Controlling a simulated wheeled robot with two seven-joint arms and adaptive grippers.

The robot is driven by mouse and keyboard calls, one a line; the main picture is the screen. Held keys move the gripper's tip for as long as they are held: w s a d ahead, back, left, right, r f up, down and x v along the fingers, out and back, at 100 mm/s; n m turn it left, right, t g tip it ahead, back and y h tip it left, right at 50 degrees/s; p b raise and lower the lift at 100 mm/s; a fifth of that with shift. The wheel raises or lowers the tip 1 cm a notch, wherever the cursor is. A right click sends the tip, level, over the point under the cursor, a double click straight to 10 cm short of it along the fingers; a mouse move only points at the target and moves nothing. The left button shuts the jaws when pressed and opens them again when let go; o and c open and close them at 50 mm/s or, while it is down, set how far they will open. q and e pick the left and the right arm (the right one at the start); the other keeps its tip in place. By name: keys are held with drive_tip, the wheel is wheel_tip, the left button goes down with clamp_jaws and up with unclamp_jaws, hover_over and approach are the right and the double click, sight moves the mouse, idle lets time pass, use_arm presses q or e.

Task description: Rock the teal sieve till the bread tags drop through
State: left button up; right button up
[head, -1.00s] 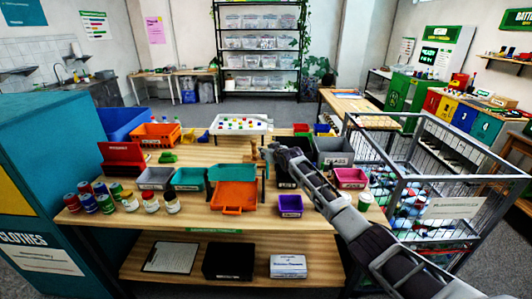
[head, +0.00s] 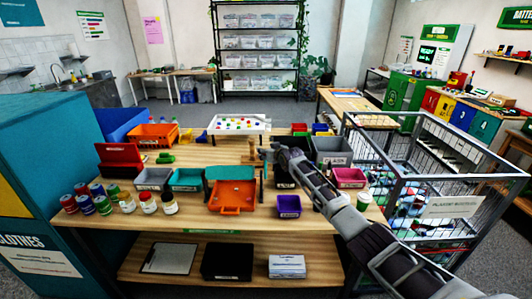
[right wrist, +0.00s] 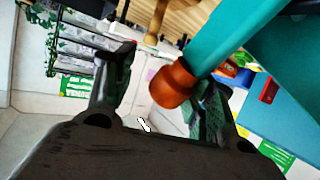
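The teal sieve (head: 229,172) is at the middle of the table, directly behind an orange tray (head: 231,197). I cannot make out bread tags in either view. My right gripper (head: 267,154) reaches in from the right, at the sieve's right rear side. In the right wrist view a teal bar with an orange-brown knob (right wrist: 172,86) comes in from the upper right. The knob shows between the fingers of the right gripper (right wrist: 160,92), which stand apart. I cannot tell whether they touch it. My left gripper is not in view.
A wooden peg (head: 252,150) stands close to the right gripper. A purple bin (head: 289,206), a pink bin (head: 349,177) and a grey bin (head: 332,151) sit at the right. Grey (head: 152,179) and teal (head: 186,179) bins and several tins sit left. A white tray (head: 239,124) stands behind.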

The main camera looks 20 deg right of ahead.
drive_tip(key=shift+a, duration=0.15)
drive_tip(key=shift+s+a, duration=0.1)
drive_tip(key=shift+a, duration=0.1)
drive_tip(key=shift+s, duration=0.15)
drive_tip(key=v, duration=1.1)
drive_tip(key=shift+s+d+r, duration=0.2)
drive_tip(key=shift+s+r, duration=0.05)
drive_tip(key=shift+s, duration=0.05)
idle(0.7)
idle(1.0)
